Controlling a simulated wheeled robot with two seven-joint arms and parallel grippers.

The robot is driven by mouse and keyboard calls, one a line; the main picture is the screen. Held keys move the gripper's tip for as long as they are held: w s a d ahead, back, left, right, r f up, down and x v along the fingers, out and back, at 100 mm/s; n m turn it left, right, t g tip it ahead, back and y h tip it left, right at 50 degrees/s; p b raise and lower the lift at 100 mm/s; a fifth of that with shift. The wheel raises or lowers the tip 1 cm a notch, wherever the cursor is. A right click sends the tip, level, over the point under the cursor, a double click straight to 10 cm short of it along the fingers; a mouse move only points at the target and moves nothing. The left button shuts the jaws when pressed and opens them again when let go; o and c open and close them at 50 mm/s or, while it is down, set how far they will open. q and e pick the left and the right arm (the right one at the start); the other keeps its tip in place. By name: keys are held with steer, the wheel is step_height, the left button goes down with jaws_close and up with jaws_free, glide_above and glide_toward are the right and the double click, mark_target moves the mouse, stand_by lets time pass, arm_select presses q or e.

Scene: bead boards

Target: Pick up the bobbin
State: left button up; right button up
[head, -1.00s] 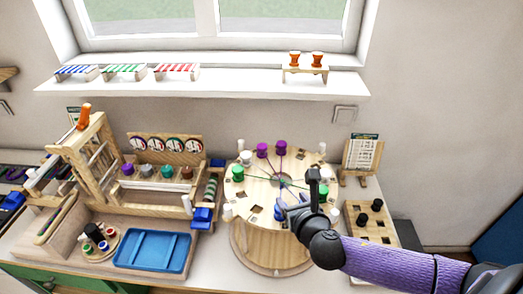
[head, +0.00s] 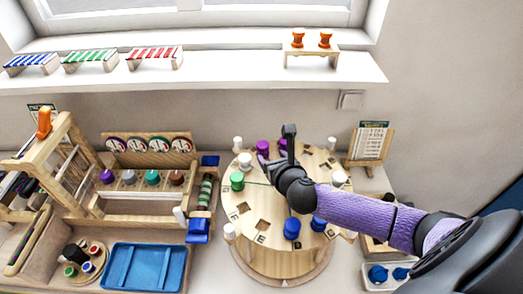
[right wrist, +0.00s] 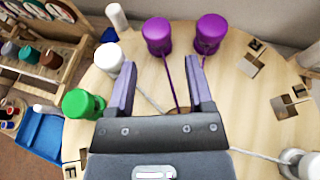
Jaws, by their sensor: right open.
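Two purple bobbins stand upright near the far edge of the round wooden board (head: 262,262). The left one (head: 263,147) and the right one (head: 284,143) also show in the right wrist view, as a left purple bobbin (right wrist: 157,36) and a right purple bobbin (right wrist: 211,28). My right gripper (head: 276,147) is over the far part of the board, close to them. In the right wrist view its jaws (right wrist: 160,65) are apart and empty, with both purple bobbins beyond the fingertips. A thread runs from a purple bobbin toward the board's middle. My left gripper is not in view.
Green (head: 237,181), white (head: 245,160) and blue (head: 291,228) bobbins also stand on the board. Orange bobbins (head: 298,38) sit on the sill stand. A wooden loom frame and a blue tray (head: 172,283) are left; a card stand (head: 369,148) is right.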

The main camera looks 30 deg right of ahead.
mark_target(265, 150)
steer(key=b+x, duration=0.1)
steer(key=x, duration=0.4)
steer(key=shift+w+a, duration=0.1)
steer(key=shift+w, duration=0.2)
jaws_close()
steer(key=shift+r, duration=0.1)
